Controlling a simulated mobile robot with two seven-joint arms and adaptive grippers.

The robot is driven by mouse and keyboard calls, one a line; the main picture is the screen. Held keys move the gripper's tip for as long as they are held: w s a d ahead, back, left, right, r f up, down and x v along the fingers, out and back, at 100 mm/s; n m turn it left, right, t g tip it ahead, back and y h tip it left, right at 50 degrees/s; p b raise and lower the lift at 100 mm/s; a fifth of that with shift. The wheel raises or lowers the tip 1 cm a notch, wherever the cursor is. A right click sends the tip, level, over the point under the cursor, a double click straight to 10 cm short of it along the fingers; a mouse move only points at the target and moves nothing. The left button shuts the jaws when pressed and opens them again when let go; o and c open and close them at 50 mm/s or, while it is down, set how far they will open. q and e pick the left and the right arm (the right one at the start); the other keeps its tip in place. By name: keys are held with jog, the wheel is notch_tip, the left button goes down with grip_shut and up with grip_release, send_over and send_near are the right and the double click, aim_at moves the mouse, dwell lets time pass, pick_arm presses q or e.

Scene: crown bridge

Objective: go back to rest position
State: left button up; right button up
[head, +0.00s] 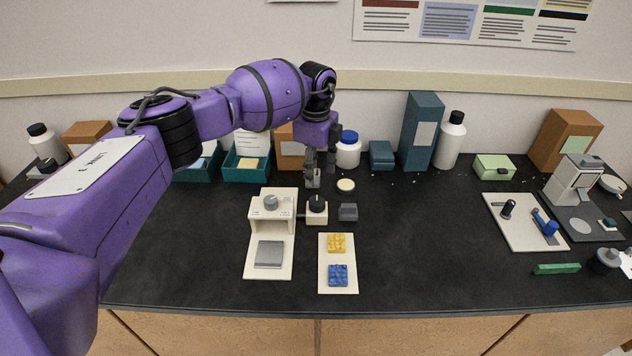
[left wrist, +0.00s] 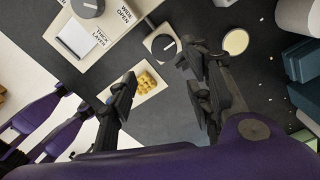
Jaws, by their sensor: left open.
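My left gripper (head: 320,172) hangs over the back middle of the dark bench, its fingers pointing down. It is open, and I see nothing between its fingers in the left wrist view (left wrist: 160,78). The fingers are behind a small block with a black knob (head: 316,212) and beside a round cream disc (head: 345,185). A yellow studded brick (head: 336,242) and a blue studded brick (head: 338,275) sit apart on a white plate (head: 324,288), nearer the front edge. My right gripper is in neither view.
A cream stand with a grey knob (head: 270,203) is left of the knob block. A grey block (head: 348,212) is right of it. Boxes, green bins and white bottles (head: 450,140) line the back. A white board (head: 525,240) lies right; the bench between is clear.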

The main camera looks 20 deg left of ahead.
pick_arm(q)
jog(key=shift+r, duration=0.35)
